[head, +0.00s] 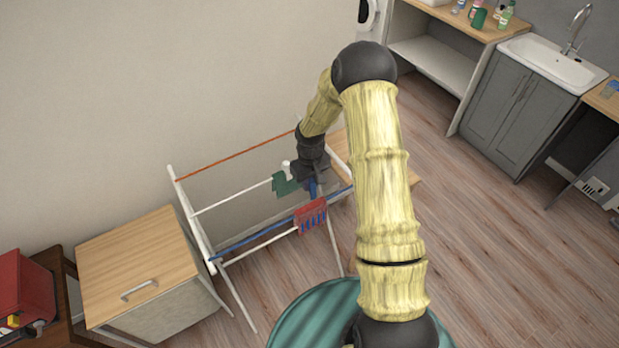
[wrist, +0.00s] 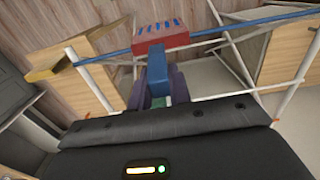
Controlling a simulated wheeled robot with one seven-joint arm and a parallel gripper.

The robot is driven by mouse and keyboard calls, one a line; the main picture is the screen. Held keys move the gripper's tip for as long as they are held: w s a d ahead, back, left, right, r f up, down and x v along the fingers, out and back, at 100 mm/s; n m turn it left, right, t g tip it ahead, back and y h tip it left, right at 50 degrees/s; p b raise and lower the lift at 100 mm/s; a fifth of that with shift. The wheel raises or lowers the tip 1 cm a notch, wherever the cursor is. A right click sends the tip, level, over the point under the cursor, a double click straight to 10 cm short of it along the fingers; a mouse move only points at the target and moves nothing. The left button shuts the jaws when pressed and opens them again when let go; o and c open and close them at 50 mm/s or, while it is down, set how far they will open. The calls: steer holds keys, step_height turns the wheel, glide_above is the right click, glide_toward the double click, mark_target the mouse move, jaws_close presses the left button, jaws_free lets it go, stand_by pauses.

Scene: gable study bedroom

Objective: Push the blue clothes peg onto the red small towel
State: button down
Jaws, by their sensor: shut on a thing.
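The blue clothes peg (wrist: 156,68) sits between the fingers of my gripper (wrist: 159,80), which is shut on it. The peg also shows as a small blue piece in the head view (head: 313,188), just below my gripper (head: 314,181). The red small towel (head: 309,219) hangs on a blue rail of a drying rack, with several blue marks or pegs on it. In the wrist view the towel (wrist: 152,45) is straight ahead of the peg, whose far end overlaps its lower edge. I cannot tell whether they touch.
The white drying rack (head: 207,240) surrounds my gripper with thin rails, including the blue rail (head: 240,242). A green cloth (head: 282,185) hangs close to my gripper's left. A wooden-topped cabinet (head: 135,240) stands left of the rack. Open floor (head: 480,240) lies to the right.

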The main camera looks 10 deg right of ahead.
mark_target(310, 206)
steer(key=shift+f+b, duration=3.3)
steer(key=shift+f, duration=1.55)
steer(key=shift+f, duration=0.15)
steer(key=c, duration=1.2)
jaws_free()
step_height(310, 206, up, 17)
steer(key=b, duration=0.4)
steer(key=shift+b, duration=0.35)
steer(key=shift+r, duration=0.2)
